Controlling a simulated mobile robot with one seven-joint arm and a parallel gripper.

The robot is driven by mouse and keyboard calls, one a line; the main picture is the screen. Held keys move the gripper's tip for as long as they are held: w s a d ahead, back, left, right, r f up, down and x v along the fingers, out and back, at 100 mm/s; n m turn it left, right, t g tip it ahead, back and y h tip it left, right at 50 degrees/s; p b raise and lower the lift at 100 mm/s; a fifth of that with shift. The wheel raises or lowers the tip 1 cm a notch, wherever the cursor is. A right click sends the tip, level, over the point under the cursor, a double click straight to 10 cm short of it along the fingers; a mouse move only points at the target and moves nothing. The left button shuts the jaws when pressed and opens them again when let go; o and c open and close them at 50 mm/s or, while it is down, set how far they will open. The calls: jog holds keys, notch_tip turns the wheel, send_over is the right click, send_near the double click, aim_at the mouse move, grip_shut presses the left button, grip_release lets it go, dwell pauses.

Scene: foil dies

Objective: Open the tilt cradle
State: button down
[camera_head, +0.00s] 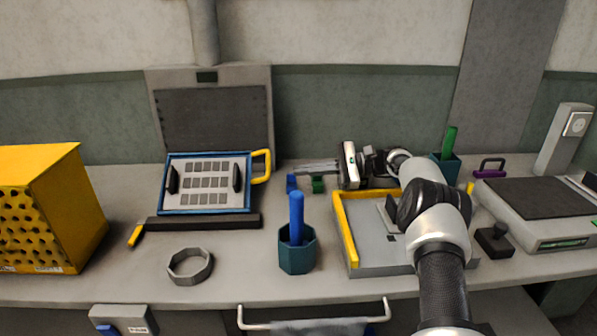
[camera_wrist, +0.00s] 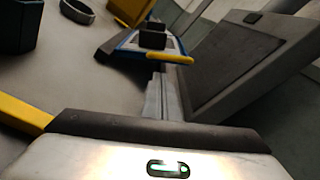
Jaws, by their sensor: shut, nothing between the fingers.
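The tilt cradle has a blue-edged tray (camera_head: 207,211) lying sloped on a dark base, in front of an upright grey panel (camera_head: 212,120). The tray carries a pale plate with rows of grey rectangles and two black knobs. A yellow handle (camera_head: 265,166) stands out at the tray's right edge; it also shows in the wrist view (camera_wrist: 175,59). My gripper (camera_head: 288,168) reaches in from the right with its fingers together and empty. Its tips are close to the handle's right side; I cannot tell if they touch. In the wrist view the fingers (camera_wrist: 160,82) point toward the handle.
A teal cup (camera_head: 297,253) with a blue rod stands in front of my gripper. A grey ring (camera_head: 190,266) lies front left, beside a yellow perforated box (camera_head: 45,215). A yellow-edged tray (camera_head: 375,250) lies under my arm. A scale (camera_head: 540,205) stands at right.

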jog(key=a, duration=0.5)
jog(key=a+f+b, duration=0.1)
jog(key=a, duration=0.1)
jog(key=shift+w+a, duration=0.25)
